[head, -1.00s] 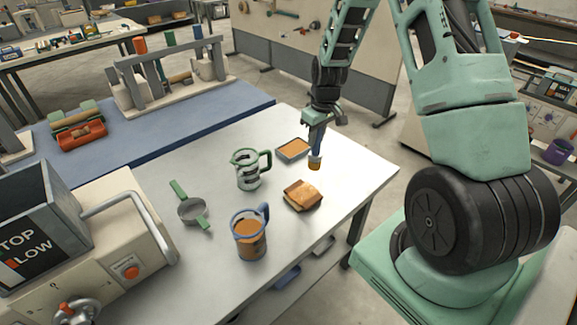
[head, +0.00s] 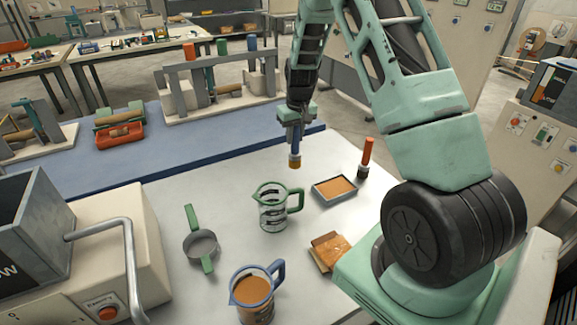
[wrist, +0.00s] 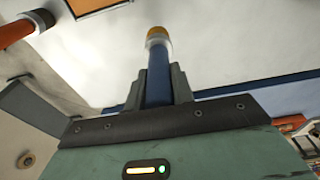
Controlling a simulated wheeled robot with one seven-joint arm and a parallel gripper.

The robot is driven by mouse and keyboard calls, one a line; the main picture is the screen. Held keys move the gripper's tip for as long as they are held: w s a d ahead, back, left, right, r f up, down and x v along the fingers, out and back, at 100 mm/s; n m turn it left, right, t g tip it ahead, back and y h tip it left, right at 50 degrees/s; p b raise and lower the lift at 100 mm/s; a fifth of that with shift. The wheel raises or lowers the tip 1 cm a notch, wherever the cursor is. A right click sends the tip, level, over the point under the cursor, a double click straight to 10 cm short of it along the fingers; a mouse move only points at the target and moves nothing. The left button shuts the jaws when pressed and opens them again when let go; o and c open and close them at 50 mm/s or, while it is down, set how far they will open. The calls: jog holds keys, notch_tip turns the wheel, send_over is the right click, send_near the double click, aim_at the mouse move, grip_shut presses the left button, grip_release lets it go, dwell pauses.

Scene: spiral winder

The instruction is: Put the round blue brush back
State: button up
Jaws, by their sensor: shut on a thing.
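My gripper (head: 293,122) is shut on the blue handle of a round brush (head: 295,150), which hangs bristle end down with a pale band and an orange-yellow tip. It is above the far part of the white table (head: 235,178), left of the orange-filled tray and beyond the green-handled jug. In the wrist view, the brush's blue handle (wrist: 158,88) sits between the two fingers, its tip pointing away from the gripper. A grey rack (head: 176,82) stands at the back on the blue surface, with red, green and blue upright pieces at it.
A red-orange-handled brush (head: 367,152) stands upright beside the orange-filled tray (head: 346,193). A green-handled jug (head: 272,213), blue-handled jug (head: 252,290), sieve-like cup (head: 201,243) and brown block (head: 327,252) stand nearer.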

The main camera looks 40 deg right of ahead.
aim_at(295, 155)
notch_tip(295, 155, down, 8)
jog(key=shift+r+p, duration=0.2)
jog(key=shift+p, duration=0.7)
jog(key=shift+f, duration=0.1)
jog(key=o, duration=1)
jog(key=shift+s, duration=0.1)
